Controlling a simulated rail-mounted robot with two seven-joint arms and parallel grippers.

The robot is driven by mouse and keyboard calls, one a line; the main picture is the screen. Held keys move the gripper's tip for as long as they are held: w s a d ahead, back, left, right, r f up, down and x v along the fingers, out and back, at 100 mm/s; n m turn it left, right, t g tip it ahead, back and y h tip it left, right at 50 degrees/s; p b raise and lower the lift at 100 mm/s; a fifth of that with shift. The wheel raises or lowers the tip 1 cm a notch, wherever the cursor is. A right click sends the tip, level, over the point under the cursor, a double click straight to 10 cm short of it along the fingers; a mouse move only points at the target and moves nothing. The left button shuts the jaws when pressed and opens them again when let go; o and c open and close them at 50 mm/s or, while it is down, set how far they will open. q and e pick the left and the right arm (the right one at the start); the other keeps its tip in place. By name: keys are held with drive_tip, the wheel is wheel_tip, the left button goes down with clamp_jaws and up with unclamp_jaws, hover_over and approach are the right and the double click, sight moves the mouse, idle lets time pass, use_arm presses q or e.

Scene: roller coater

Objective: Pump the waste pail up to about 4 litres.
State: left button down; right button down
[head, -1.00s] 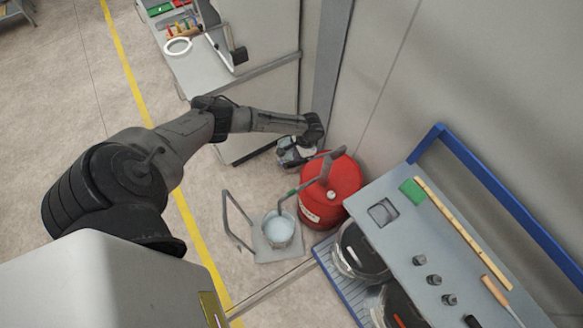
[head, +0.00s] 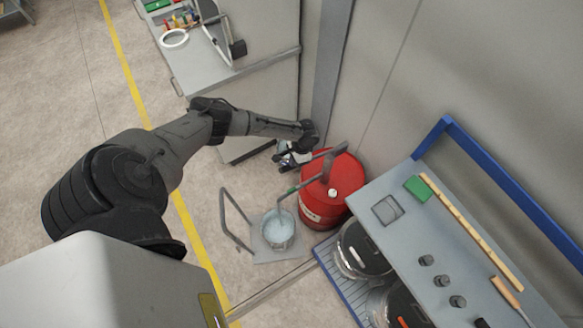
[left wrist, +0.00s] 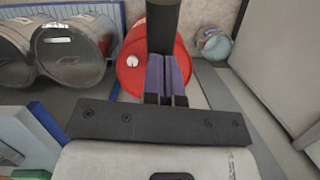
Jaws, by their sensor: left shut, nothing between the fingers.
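The waste pail (head: 277,229) stands on a grey plate (head: 266,251) on the floor, with pale bluish liquid in it; I cannot read its level. A red drum (head: 318,213) stands to its right, with a grey pump (head: 329,167) on top and a spout pipe reaching over the pail. My left gripper (head: 297,158) is shut and empty, close to the pump handle on the drum's far side. In the left wrist view its shut fingers (left wrist: 167,80) are in front of the red drum (left wrist: 127,78), below a dark upright bar. Whether they touch it is unclear. My right gripper is out of view.
A grey bench (head: 370,190) with knobs and a green block stands at the right, lidded steel pots (head: 360,245) below it. A wall closes in behind the drum. A cabinet (head: 250,90) stands beyond my arm.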

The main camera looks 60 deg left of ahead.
sight(314, 157)
use_arm(q)
drive_tip(key=shift+f, duration=0.2)
drive_tip(key=shift+b+x, duration=0.65)
drive_tip(key=shift+x, duration=0.15)
wheel_tip(314, 157, down, 3)
drive_tip(key=shift+w+r+b, duration=0.1)
drive_tip(key=shift+b, duration=0.95)
drive_tip(key=shift+w+d+r+b, duration=0.1)
drive_tip(key=shift+w+r+b, duration=0.1)
drive_tip(key=shift+w, duration=0.55)
drive_tip(key=shift+w+r+b, duration=0.15)
drive_tip(key=shift+w+r, duration=0.1)
drive_tip(key=shift+w, duration=0.5)
drive_tip(key=shift+r, duration=0.1)
drive_tip(key=shift+w, duration=0.1)
